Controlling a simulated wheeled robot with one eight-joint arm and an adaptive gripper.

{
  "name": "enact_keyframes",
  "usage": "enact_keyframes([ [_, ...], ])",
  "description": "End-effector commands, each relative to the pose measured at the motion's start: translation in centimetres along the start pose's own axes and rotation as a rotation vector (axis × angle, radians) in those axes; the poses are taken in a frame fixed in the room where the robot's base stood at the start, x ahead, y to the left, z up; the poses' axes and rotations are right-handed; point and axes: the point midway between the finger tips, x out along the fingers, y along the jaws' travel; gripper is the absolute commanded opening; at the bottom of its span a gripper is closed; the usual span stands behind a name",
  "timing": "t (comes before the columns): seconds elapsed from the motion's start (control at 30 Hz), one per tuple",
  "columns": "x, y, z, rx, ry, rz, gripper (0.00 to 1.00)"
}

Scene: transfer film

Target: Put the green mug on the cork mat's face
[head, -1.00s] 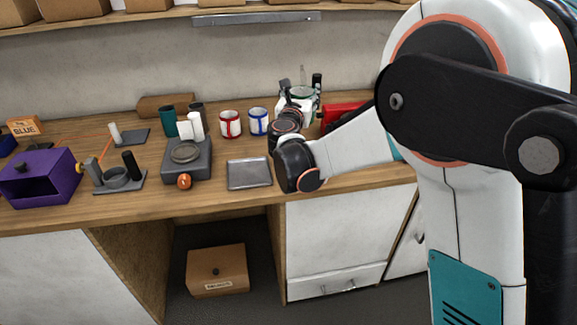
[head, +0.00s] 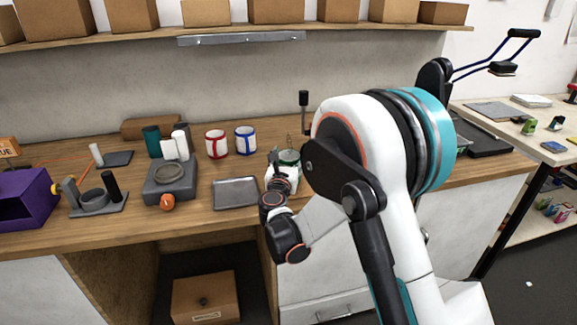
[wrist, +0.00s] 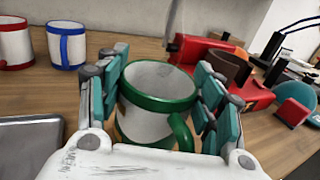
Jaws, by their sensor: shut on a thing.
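The green mug (wrist: 150,124) is white with a green rim and green handle. In the wrist view it sits between the teal pads of my gripper (wrist: 162,72), which is shut on it. Its opening faces up and its handle points toward the wrist. In the head view the mug's green rim (head: 288,155) shows just beyond my gripper (head: 284,166), over the right part of the wooden counter. I cannot tell whether its base touches the counter. I cannot make out a cork mat for certain in either view.
A red-trimmed mug (head: 216,143) and a blue-trimmed mug (head: 245,140) stand left of my gripper. A grey tray (head: 236,193) lies before them. Red items (wrist: 215,75) stand close right of the held mug. A second table (head: 535,135) with small objects is at right.

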Motion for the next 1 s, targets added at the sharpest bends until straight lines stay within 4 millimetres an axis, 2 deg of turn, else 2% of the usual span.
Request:
enact_keyframes([
  [0.03, 0.0, 0.0, -1.1, 0.0, 0.0, 0.0, 0.02],
  [0.1, 0.0, 0.0, -1.8, 0.0, 0.0, 0.0, 0.02],
  [0.5, 0.0, 0.0, -2.2, 0.0, 0.0, 0.0, 0.02],
  [0.53, 0.0, 0.0, -2.1, 0.0, 0.0, 0.0, 0.68],
  [0.6, 0.0, 0.0, -2.1, 0.0, 0.0, 0.0, 0.81],
  [1.0, 0.0, 0.0, -1.9, 0.0, 0.0, 0.0, 0.81],
])
